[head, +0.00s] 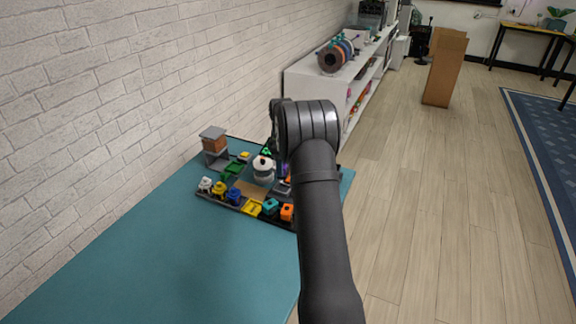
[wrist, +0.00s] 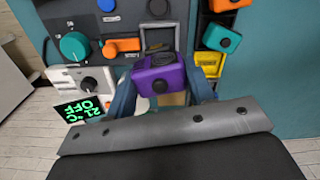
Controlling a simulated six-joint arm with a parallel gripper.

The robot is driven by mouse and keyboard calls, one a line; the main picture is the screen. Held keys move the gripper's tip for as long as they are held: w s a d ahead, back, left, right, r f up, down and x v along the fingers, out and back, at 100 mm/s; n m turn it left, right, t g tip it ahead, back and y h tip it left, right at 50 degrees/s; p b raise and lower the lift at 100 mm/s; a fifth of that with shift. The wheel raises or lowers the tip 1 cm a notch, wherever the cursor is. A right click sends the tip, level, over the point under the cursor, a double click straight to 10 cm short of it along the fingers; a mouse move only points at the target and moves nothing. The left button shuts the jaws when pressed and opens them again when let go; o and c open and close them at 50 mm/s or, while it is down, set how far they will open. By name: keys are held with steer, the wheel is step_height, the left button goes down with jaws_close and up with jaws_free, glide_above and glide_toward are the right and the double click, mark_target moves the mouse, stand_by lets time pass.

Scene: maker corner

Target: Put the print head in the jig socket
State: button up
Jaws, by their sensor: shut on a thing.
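My gripper (wrist: 160,95) has blue-grey fingers on either side of a purple block with a black round knob, which I take to be the print head (wrist: 165,76). It is shut on this block, above the board. In the head view my own arm hides most of the gripper; a small bit of purple (head: 286,169) shows beside it. A dark grey framed part (wrist: 158,34) lies just beyond the block in the wrist view; I cannot tell whether it is the jig socket. A yellow frame (wrist: 211,58) lies to the block's right.
A teal block (wrist: 222,38) and an orange block lie beside the yellow frame. A panel with a teal dial (wrist: 75,45) and a green-lit display (wrist: 82,110) are at left. White, yellow and blue pieces line the board's front; the teal table (head: 150,260) is clear nearer me.

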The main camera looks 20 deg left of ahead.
steer(key=shift+f, duration=2.9)
steer(key=shift+f, duration=0.45)
steer(key=o, duration=1.1)
steer(key=shift+r, duration=3.45)
steer(key=shift+f, duration=3.5)
